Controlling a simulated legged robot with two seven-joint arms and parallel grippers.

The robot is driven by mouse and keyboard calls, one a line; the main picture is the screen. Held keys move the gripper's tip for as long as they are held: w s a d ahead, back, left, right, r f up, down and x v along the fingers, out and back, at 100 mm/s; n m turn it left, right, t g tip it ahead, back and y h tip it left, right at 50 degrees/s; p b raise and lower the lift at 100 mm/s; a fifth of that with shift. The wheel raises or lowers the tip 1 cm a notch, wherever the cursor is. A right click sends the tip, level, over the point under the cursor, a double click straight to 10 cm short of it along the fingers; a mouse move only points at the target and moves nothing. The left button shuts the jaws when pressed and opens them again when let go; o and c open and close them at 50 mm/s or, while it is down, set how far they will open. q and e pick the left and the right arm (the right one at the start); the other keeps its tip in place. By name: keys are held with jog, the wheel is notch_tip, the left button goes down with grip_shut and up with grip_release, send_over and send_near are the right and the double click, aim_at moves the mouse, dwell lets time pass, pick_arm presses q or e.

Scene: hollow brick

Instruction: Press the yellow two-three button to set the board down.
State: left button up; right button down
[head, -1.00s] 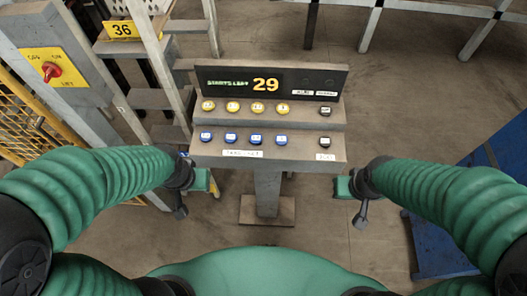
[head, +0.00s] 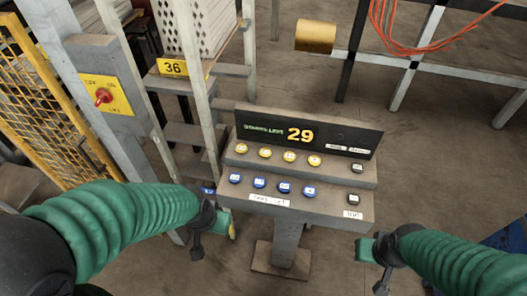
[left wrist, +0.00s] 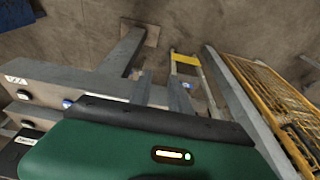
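The control console (head: 300,205) stands in front of me with a dark display (head: 308,134) reading "STARTS LEFT 29". Its upper row has several yellow buttons (head: 289,156). Their labels are too small to read, so I cannot tell which is two-three. A row of blue buttons (head: 284,188) lies below. My left gripper (head: 229,222) is beside the console's front left corner, below button level. My right gripper (head: 366,249) is below its front right corner. Neither visibly touches a button. The console's edge shows in the left wrist view (left wrist: 65,80).
Black buttons (head: 357,167) sit at the console's right end. A rack with a yellow 36 sign (head: 173,68) and a post with a red switch (head: 104,96) stand left, beside a yellow mesh fence (head: 55,110). A metal frame with orange cable (head: 420,45) is behind right.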

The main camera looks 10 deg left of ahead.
pick_arm(q)
jog(key=shift+a, duration=0.1)
grip_shut()
jog(key=shift+d+r, duration=0.1)
jog(key=shift+d, duration=0.5)
jog(key=shift+a, duration=0.1)
jog(key=shift+a, duration=0.35)
jog(key=shift+d, duration=0.3)
jog(key=shift+a, duration=0.2)
